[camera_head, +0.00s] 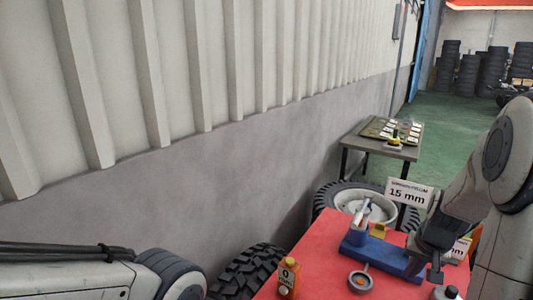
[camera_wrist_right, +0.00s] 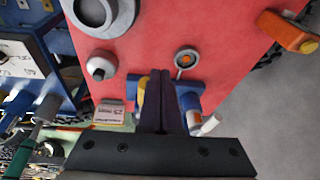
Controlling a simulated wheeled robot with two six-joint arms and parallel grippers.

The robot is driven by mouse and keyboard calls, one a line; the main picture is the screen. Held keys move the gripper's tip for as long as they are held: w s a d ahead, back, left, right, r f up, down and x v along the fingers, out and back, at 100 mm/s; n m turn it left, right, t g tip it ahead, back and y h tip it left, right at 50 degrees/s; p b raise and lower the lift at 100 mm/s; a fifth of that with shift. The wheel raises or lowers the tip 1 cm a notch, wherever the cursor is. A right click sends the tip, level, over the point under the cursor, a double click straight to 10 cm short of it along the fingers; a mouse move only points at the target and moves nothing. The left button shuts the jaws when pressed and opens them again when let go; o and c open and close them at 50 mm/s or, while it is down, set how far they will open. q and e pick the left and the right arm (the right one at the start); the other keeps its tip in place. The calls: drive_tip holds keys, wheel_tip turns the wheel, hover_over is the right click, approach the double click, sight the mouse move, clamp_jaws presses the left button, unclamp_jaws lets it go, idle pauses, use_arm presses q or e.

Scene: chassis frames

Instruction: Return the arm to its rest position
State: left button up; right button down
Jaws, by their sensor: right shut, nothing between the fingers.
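My right arm comes in from the right in the head view. Its gripper (camera_head: 413,266) points down above the right part of the red tabletop (camera_head: 325,250), in front of a blue holder (camera_head: 385,255). In the right wrist view the dark fingers of this gripper (camera_wrist_right: 163,80) are together, with nothing between them. They hide part of the blue holder, which shows on both sides of them. My left arm shows only as dark and light links at the lower left of the head view; its gripper is out of the picture.
A "15 mm" sign (camera_head: 409,193) stands behind the holder. Tyres (camera_head: 350,196) lie beside the table. A grey side table (camera_head: 380,147) stands by the wall.

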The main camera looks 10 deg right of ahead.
drive_tip(key=s+a+r+n+g+y, duration=0.2)
drive_tip(key=a+n, duration=0.5)
drive_tip(key=a, duration=1.6)
drive_tip(key=s+a+r+n+g, duration=0.1)
drive_tip(key=s+a+n, duration=0.6)
drive_tip(key=s+a, duration=0.5)
drive_tip(key=s, duration=0.4)
drive_tip(key=shift+s+a+r+n, duration=0.2)
drive_tip(key=shift+a+r+n, duration=0.15)
drive_tip(key=shift+a+n, duration=0.05)
